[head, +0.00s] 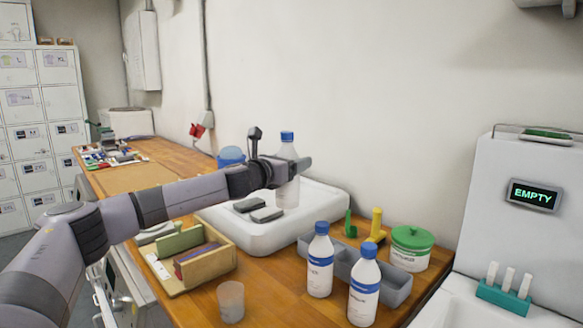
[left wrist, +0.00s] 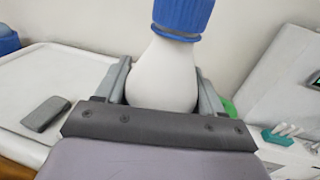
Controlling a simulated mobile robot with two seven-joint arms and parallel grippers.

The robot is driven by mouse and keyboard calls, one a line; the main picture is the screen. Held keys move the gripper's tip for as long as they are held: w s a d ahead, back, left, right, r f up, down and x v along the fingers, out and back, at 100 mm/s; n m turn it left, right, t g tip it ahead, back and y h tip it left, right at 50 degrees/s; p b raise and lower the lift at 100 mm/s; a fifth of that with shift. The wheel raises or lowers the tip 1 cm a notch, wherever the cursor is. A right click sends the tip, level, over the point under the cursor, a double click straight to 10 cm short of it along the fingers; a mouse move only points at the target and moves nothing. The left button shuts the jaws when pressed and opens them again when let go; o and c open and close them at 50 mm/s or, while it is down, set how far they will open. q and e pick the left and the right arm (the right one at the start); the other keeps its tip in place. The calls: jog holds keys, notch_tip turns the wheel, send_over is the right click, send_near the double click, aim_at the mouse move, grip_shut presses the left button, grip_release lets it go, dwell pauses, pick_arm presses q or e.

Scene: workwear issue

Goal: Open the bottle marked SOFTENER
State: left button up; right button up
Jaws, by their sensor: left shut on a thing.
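A white bottle with a blue cap (head: 288,190) stands upright at the white raised slab; I cannot tell whether its base touches it. My left gripper (head: 296,165) is shut around its upper body, below the cap. In the left wrist view the bottle (left wrist: 162,75) sits between the two fingers, its blue cap (left wrist: 183,14) on and clear above them. Its label is hidden there. Two similar blue-capped bottles, one left (head: 320,262) and one right (head: 364,288), stand capped at the table front; their label words are too small to read. My right gripper is out of view.
The white slab (head: 225,222) carries two grey blocks (head: 258,211). A wooden holder (head: 212,262), a translucent cup (head: 231,300), a grey tray (head: 398,290) and a green-lidded tub (head: 409,250) crowd the table. A white machine (head: 500,215) reading EMPTY stands right.

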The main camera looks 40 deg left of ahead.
pick_arm(q)
jog(key=shift+r, duration=0.15)
jog(key=o, duration=0.7)
jog(key=c, duration=0.9)
